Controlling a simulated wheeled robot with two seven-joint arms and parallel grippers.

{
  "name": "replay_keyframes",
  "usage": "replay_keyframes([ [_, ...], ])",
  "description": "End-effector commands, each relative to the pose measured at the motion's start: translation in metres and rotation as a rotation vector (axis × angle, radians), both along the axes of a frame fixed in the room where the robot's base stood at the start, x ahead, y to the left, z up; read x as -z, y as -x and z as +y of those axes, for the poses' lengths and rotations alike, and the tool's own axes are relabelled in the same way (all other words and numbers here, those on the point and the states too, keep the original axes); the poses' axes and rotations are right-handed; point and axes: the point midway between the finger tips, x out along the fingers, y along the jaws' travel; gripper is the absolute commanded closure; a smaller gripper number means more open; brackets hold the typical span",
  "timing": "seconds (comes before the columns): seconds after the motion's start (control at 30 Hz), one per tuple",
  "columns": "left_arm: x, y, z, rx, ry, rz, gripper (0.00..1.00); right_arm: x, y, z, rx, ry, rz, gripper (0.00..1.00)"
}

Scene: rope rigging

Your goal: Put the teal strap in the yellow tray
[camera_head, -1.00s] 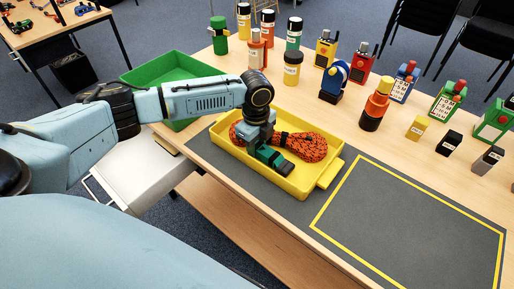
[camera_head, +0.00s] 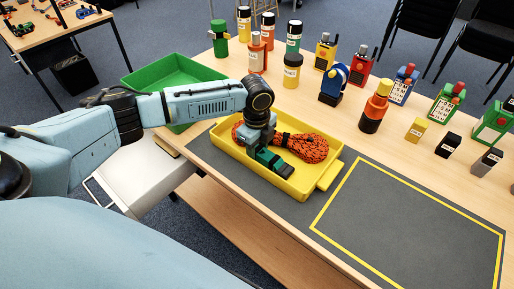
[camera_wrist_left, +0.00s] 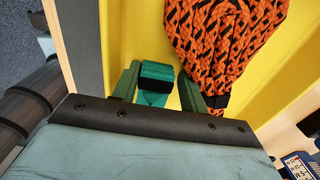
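The yellow tray (camera_head: 305,181) sits on the grey mat, and its floor fills much of the left wrist view (camera_wrist_left: 130,25). The teal strap (camera_head: 269,159) is a small folded bundle low in the tray. In the left wrist view the strap (camera_wrist_left: 157,82) stands between the fingers of my left gripper (camera_wrist_left: 160,90). A thin strip of yellow shows between the strap and the right finger, so the gripper looks open around it. In the head view my left gripper (camera_head: 257,149) reaches down into the tray and partly hides the strap. My right gripper is not in view.
An orange-and-black rope coil (camera_head: 305,147) lies in the tray beside the strap. A green tray (camera_head: 168,72) stands behind my left forearm. Bottles, radios and small boxes stand along the table's far side. The yellow-outlined mat area (camera_head: 415,225) is empty.

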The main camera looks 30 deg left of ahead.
Motion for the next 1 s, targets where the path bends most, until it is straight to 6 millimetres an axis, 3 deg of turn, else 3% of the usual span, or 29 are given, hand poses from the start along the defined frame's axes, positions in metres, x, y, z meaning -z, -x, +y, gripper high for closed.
replay_keyframes([
  [0.03,0.015,0.010,-0.001,0.002,-0.004,0.026,0.57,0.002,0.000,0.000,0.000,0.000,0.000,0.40],
  [0.27,0.010,0.009,-0.002,0.003,-0.003,0.026,0.57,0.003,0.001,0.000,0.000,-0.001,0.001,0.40],
  [0.37,-0.005,0.009,-0.002,0.004,-0.002,0.026,0.57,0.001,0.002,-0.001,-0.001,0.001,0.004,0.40],
  [0.7,-0.085,0.007,0.000,0.003,-0.002,0.019,0.57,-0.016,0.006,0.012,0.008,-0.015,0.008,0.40],
  [1.0,-0.121,0.007,0.001,0.003,-0.003,0.021,0.57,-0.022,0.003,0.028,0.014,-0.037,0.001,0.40],
])
